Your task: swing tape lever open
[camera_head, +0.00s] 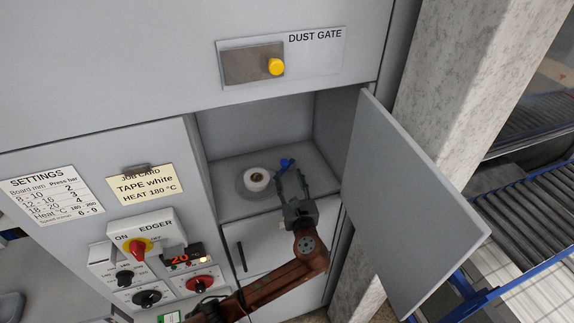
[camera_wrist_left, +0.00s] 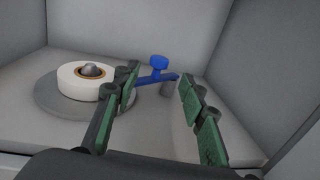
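The blue tape lever (camera_head: 286,164) stands in the open compartment, to the right of a white tape roll (camera_head: 257,179) on a grey disc. My left gripper (camera_head: 289,181) reaches into the compartment from the front. In the left wrist view its green fingers (camera_wrist_left: 156,85) are spread apart, with the lever between and beyond their tips. Whether a finger touches the lever I cannot tell. My right gripper is out of view.
A grey door (camera_head: 410,205) stands open at the right of the compartment. The dust gate (camera_head: 254,63) with a yellow knob is above. The edger control panel (camera_head: 150,265) and job card (camera_head: 145,184) are at the left. A roller conveyor (camera_head: 530,200) lies far right.

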